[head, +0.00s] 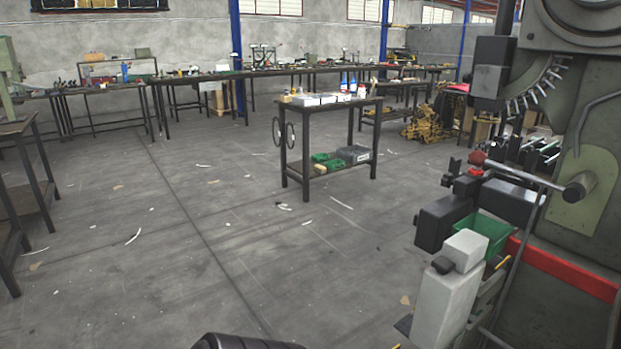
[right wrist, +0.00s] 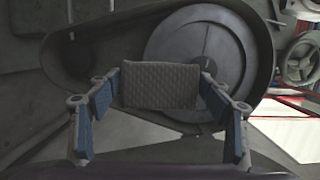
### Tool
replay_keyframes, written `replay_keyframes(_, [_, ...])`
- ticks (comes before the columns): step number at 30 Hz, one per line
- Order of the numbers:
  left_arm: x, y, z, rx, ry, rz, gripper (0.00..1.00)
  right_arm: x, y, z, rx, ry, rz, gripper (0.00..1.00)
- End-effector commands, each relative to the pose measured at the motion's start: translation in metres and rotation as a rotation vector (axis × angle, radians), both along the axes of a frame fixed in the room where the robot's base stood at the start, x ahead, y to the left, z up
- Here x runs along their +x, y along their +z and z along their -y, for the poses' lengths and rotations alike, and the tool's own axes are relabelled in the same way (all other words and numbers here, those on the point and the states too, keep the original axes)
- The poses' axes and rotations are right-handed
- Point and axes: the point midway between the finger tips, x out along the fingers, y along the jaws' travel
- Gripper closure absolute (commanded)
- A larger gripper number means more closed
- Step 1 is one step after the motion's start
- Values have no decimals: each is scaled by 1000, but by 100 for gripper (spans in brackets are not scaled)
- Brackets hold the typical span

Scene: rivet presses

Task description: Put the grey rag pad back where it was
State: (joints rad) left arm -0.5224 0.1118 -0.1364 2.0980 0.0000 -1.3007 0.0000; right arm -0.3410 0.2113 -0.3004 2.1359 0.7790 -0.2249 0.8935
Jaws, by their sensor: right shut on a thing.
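The grey rag pad (right wrist: 160,78) is in the right wrist view, a quilted rectangle held level. My right gripper (right wrist: 161,88) is shut on it, with a blue-padded finger at each of its left and right edges. The pad is in front of a dark machine housing (right wrist: 66,55) with a large round grey disc (right wrist: 192,50). I cannot tell how far the pad is from the housing. I cannot pick out the pad in the head view. My left gripper is in neither view.
A large green-grey press (head: 575,255) fills the right side of the head view, with a green bin (head: 484,232) at it. A dark table (head: 325,106) with boxes and bottles stands mid-floor. Long workbenches line the back wall. The floor (head: 190,230) at left and centre is largely open.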

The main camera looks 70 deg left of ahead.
Motion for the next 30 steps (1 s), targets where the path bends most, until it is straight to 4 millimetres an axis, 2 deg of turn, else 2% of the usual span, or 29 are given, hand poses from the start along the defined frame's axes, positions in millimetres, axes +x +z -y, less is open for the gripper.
replay_keyframes(9, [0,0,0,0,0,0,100,-69,17,84,1,-313,-8,48])
replay_keyframes(15, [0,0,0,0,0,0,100,-105,40,125,3,-473,-7,48])
replay_keyframes(20, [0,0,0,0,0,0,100,-108,53,129,5,-497,3,48])
replay_keyframes(30, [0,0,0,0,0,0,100,-106,57,126,9,-498,21,48])
